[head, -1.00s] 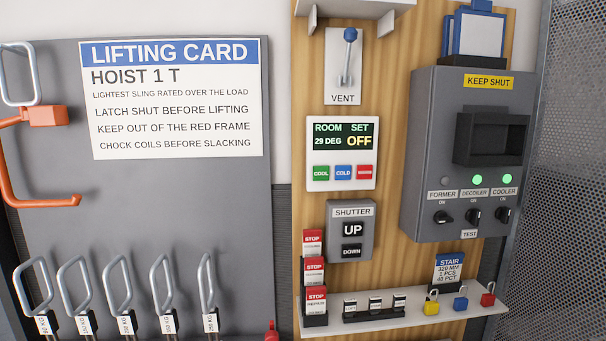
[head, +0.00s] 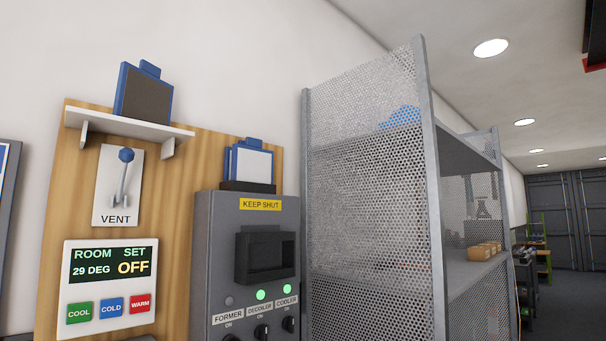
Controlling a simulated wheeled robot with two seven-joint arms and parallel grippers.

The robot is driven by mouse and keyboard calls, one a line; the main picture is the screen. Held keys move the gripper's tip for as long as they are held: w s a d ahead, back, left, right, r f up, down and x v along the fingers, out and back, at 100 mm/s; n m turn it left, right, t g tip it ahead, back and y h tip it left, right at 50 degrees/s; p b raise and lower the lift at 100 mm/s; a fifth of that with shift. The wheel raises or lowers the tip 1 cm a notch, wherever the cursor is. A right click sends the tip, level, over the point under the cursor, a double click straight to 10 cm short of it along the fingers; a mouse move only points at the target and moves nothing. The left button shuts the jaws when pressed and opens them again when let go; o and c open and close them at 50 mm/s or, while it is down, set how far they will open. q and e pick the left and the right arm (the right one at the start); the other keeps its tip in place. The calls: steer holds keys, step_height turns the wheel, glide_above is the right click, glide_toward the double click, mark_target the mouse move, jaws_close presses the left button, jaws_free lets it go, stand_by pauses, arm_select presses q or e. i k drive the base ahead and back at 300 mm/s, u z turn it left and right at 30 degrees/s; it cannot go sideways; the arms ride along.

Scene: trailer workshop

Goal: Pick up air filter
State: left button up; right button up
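No air filter can be made out in the head view. A tall grey shelf rack (head: 430,160) with perforated metal sides stands right of the control panel. Through its mesh a blue item (head: 400,116) shows on the upper level, too veiled to identify. Neither of my grippers is in view.
A grey control box (head: 220,265) stands beside the rack. An aisle runs back to dark doors (head: 575,220).

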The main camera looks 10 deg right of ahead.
mark_target(251, 163)
steer(key=z, duration=0.35)
steer(key=k, duration=1.05)
steer(key=z, duration=1.6)
steer(key=i, duration=2.95)
steer(key=u, duration=1.7)
steer(key=i, duration=0.75)
steer(key=u, duration=0.8)
